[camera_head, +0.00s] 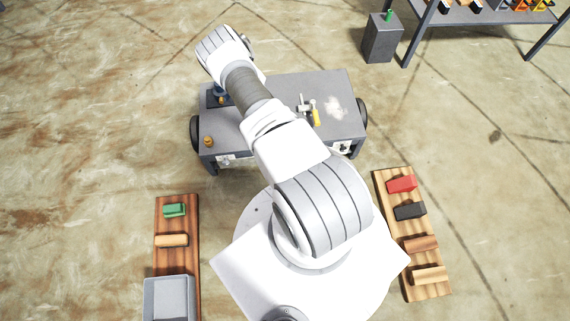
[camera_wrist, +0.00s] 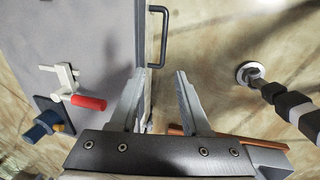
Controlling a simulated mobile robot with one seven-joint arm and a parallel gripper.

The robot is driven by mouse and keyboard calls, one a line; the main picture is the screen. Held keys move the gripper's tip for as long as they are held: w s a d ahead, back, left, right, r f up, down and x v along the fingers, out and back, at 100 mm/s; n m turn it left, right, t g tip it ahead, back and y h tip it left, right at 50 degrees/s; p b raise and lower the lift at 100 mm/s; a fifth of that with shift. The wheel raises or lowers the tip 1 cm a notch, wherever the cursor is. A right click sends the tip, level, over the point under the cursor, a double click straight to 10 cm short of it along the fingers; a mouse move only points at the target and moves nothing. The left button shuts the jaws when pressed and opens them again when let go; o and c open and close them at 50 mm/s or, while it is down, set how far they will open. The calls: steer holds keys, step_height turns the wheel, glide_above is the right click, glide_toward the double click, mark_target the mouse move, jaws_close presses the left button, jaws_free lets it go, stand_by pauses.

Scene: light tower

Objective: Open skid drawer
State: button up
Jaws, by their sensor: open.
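The grey skid (camera_head: 335,85) stands in front of me in the head view, with a flat top and dark wheels at its sides. In the wrist view a grey panel (camera_wrist: 90,25) fills the upper left. A black U-shaped handle (camera_wrist: 165,38) stands out from a narrow grey front along its right edge. My gripper (camera_wrist: 162,72) is open and empty, its fingertips just below the handle in the picture. The handle's lower end appears close to the left fingertip; I cannot tell whether they touch. No gap shows at the drawer front. My gripper's fingers are not discernible in the head view.
A crank with a red grip (camera_wrist: 88,102) and a blue-black fitting (camera_wrist: 48,122) lie left of my fingers. A segmented dark post with a round foot (camera_wrist: 250,73) is at right. Wooden boards with blocks (camera_head: 178,225) (camera_head: 381,180) flank my base. Concrete floor is open around the skid.

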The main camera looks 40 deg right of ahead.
steer(key=f+b, duration=0.2)
steer(key=f, duration=0.4)
steer(key=w+d+f+b, duration=0.1)
steer(key=f+b, duration=0.2)
steer(key=f, duration=0.3)
steer(key=w+f+b, duration=0.1)
steer(key=f+b, duration=0.1)
steer(key=f, duration=0.4)
steer(key=shift+d, duration=0.3)
jaws_close()
steer(key=shift+w, duration=0.1)
stand_by(0.5)
